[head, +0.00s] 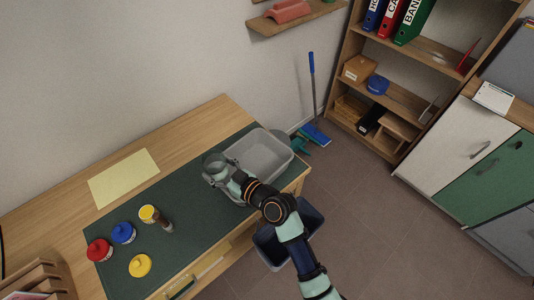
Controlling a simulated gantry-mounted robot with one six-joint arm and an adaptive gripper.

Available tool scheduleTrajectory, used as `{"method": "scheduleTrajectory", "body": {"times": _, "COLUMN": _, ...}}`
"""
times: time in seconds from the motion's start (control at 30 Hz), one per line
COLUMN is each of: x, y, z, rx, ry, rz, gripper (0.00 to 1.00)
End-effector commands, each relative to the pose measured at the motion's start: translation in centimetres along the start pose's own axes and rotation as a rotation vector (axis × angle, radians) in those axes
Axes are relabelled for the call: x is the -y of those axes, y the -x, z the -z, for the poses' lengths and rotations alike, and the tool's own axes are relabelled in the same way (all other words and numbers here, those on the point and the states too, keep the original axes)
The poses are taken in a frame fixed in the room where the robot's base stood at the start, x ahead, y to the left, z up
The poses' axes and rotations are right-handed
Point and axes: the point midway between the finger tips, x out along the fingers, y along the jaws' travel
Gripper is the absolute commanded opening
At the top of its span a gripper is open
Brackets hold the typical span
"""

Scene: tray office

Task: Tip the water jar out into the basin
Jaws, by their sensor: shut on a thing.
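The water jar (213,161) is a grey, see-through vessel over the left end of the basin. The basin (282,163) is a light grey, open rectangular tub at the right end of the desk's dark green mat. My gripper (227,178) reaches in from the lower right and is shut on the jar. The jar looks near or above the basin's left rim; its exact height and tilt are hard to tell. The gripper and arm hide part of the jar's side and the basin's near wall. I cannot tell how much water is inside.
Red (99,251), blue (123,233) and yellow (140,265) lidded pots and a yellow-topped bottle (154,215) stand on the mat. A yellow sheet (124,178) lies behind them. A dark bin (267,245) stands below the desk's right edge. Shelves (398,95) stand at right.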

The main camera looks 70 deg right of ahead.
Motion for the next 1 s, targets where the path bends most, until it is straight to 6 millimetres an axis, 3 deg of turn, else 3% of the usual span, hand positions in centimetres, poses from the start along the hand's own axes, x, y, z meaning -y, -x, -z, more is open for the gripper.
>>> {"method": "scheduleTrajectory", "body": {"times": 0.57, "x": -0.2, "y": -0.3, "z": 0.7, "rx": -0.012, "ry": -0.047, "rz": 0.013, "gripper": 0.20}}
{"method": "scheduleTrajectory", "body": {"times": 1.0, "x": -1.8, "y": 0.2, "z": 1.6, "rx": -0.062, "ry": -0.289, "rz": 0.050, "gripper": 0.20}}
